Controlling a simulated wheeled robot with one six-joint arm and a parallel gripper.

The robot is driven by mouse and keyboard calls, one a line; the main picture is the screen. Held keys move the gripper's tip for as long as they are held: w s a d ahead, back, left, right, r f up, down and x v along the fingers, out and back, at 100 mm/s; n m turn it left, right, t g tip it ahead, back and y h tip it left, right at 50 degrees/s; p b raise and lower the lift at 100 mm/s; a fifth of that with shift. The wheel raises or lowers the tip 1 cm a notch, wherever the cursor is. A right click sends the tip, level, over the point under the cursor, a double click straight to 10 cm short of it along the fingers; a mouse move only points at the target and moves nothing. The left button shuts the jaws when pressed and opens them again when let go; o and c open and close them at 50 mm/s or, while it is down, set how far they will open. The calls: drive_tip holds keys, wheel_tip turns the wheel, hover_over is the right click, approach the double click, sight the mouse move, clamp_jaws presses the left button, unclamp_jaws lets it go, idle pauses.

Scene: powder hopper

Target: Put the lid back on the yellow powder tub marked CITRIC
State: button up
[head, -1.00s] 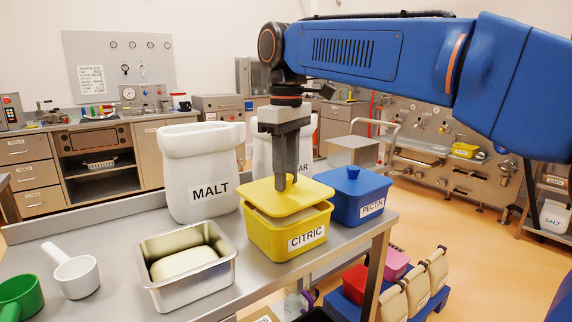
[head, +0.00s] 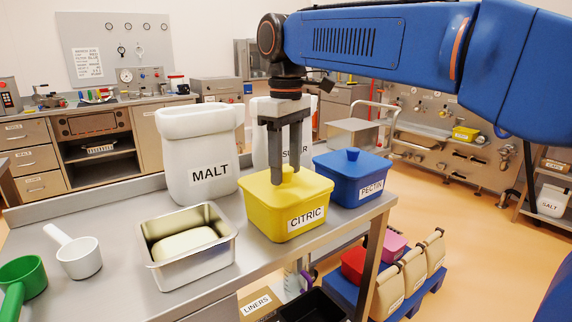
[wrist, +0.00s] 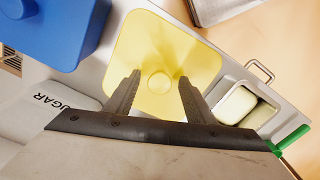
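The yellow tub marked CITRIC (head: 290,222) stands on the metal bench near its right end. Its yellow lid (head: 258,191) sits level on the rim, with no gap showing on the visible sides. My gripper (head: 287,178) points straight down over the lid, fingers apart. In the wrist view the round lid knob (wrist: 158,82) lies between the two open fingers, with clear space on both sides. The knob is partly hidden by the fingers in the head view.
A blue PECTIN tub (head: 352,182) stands close on the right. A white MALT jar (head: 200,160) is behind left, and a SUGAR jar (head: 262,150) behind my gripper. A metal pan (head: 190,272) with a pale block, a white scoop (head: 78,258) and a green scoop (head: 25,278) are left.

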sight(287, 168)
wheel_tip(287, 168, up, 12)
idle(0.7)
drive_tip(key=s+d+f+m+t, duration=0.1)
drive_tip(key=s+d+f+m, duration=0.2)
drive_tip(key=d+f, duration=0.45)
drive_tip(key=s+d+f+m+t, duration=0.1)
drive_tip(key=s+d+f+m, duration=0.1)
drive_tip(key=s+d+f, duration=0.4)
drive_tip(key=s+d+f+m+t, duration=0.1)
drive_tip(key=s+d+f+m, duration=0.2)
drive_tip(key=f, duration=1)
drive_tip(key=s+d+f+m+t, duration=0.1)
drive_tip(key=s+d+f+m, duration=0.2)
drive_tip(key=s+d+f, duration=0.5)
drive_tip(key=shift+s+d+f+t, duration=0.4)
drive_tip(key=shift+d+f, duration=0.35)
drive_tip(key=shift+d, duration=0.5)
